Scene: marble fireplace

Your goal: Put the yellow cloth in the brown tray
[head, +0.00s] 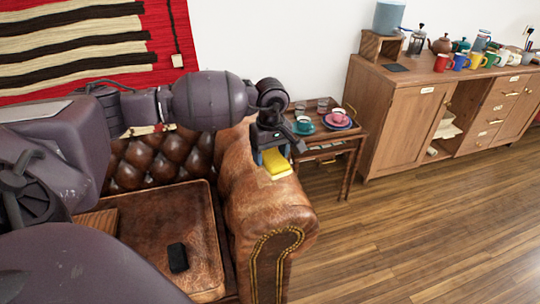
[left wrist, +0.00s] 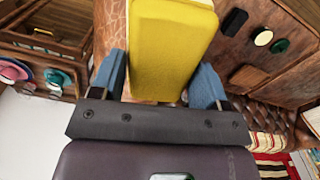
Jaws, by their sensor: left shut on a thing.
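My left gripper (head: 272,150) points down over the brown leather sofa arm and is shut on the yellow cloth (head: 277,163). The cloth looks like a folded, flat block. In the left wrist view it (left wrist: 172,45) sticks out from between the two blue fingers (left wrist: 166,85). I cannot tell whether it touches the sofa arm. A brown wooden piece (head: 100,222), probably the brown tray, lies on the sofa seat at the left, mostly hidden by my arm. It seems to show in the left wrist view (left wrist: 248,77) as a small brown rectangle. My right gripper is not in view.
A black object (head: 178,257) lies on the seat (head: 150,225); white and green round things (left wrist: 279,46) lie near it in the left wrist view. The sofa arm (head: 265,205) rises beside the seat. A side table (head: 345,140) with cups stands behind it.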

